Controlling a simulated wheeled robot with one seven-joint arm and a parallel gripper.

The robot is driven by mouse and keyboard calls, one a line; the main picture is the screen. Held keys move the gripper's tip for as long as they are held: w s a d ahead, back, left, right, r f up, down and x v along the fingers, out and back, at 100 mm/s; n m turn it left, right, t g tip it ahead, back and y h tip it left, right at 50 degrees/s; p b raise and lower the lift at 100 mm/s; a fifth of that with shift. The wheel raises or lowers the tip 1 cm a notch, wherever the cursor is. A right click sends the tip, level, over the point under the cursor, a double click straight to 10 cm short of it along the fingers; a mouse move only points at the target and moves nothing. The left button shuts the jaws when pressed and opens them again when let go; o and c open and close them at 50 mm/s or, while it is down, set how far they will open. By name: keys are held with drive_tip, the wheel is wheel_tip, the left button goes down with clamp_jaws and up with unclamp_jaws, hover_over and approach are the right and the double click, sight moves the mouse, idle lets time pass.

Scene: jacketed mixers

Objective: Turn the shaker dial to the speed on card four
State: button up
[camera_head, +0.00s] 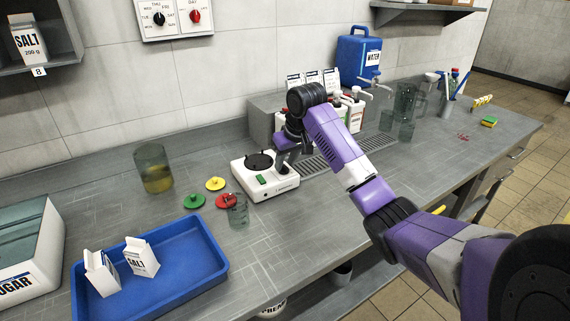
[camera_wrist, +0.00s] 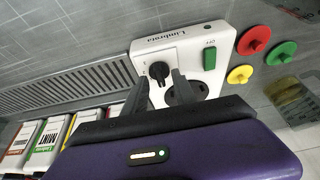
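The white shaker (camera_head: 268,192) stands on the grey bench with a black round plate and a green switch (camera_head: 261,180). In the wrist view, its black dial (camera_wrist: 159,71) sits on the white front panel beside the green switch (camera_wrist: 210,57). My gripper (camera_wrist: 160,78) is over the panel with its fingers apart, one on each side of the dial. I cannot tell whether they touch it. In the head view, my gripper (camera_head: 284,164) hides the dial. White cards (camera_head: 313,78) stand behind the shaker; their writing is too small to read, and I cannot tell which is card four.
Green, yellow and red discs (camera_head: 215,184) and a clear glass (camera_head: 238,212) are close left of the shaker. A blue tray (camera_head: 205,283) holds two salt cartons. A drain grille (camera_head: 313,167) and dispenser bottles (camera_head: 354,112) are to the right and behind.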

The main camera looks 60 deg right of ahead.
drive_tip(key=shift+w+d+f, duration=0.1)
drive_tip(key=shift+w+f, duration=0.05)
drive_tip(key=shift+f, duration=0.3)
drive_tip(key=shift+c, duration=0.2)
clamp_jaws()
